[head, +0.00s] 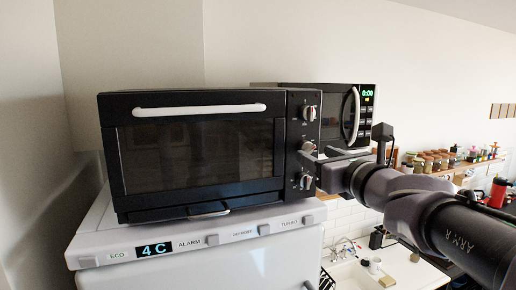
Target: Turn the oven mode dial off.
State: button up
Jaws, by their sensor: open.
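A black toaster oven (196,152) with a white handle stands on top of a white fridge. Its right-hand panel carries a column of silver dials: a top dial (309,113), a middle dial (308,147) and a bottom dial (305,181). I cannot read their labels, so I cannot tell which is the mode dial. My gripper (312,168) is open at the right edge of this panel, near the middle and bottom dials. It partly covers the lower panel. Contact with a dial cannot be made out.
The white fridge top (150,243) has a display reading 4C and several buttons. A black microwave (338,112) showing 0:00 stands behind the oven.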

aim_at(310, 151)
jog(key=shift+x, duration=1.55)
jog(key=shift+s+r, duration=0.1)
grip_shut()
jog(key=shift+n+b, duration=0.3)
jog(key=shift+b, duration=0.15)
jog(key=shift+f+n+b, duration=0.25)
jog(key=shift+n+b, duration=0.45)
jog(key=shift+b, duration=0.2)
jog(key=n+b, duration=0.3)
jog(key=b, duration=0.1)
jog(key=shift+f, duration=0.1)
jog(key=n+b, duration=0.4)
jog(key=shift+d, duration=0.1)
jog(key=shift+n+y+b, duration=0.3)
jog(key=shift+n+b, duration=1)
jog(key=shift+n, duration=0.2)
jog(key=shift+r+n, duration=0.2)
jog(key=shift+n, duration=0.1)
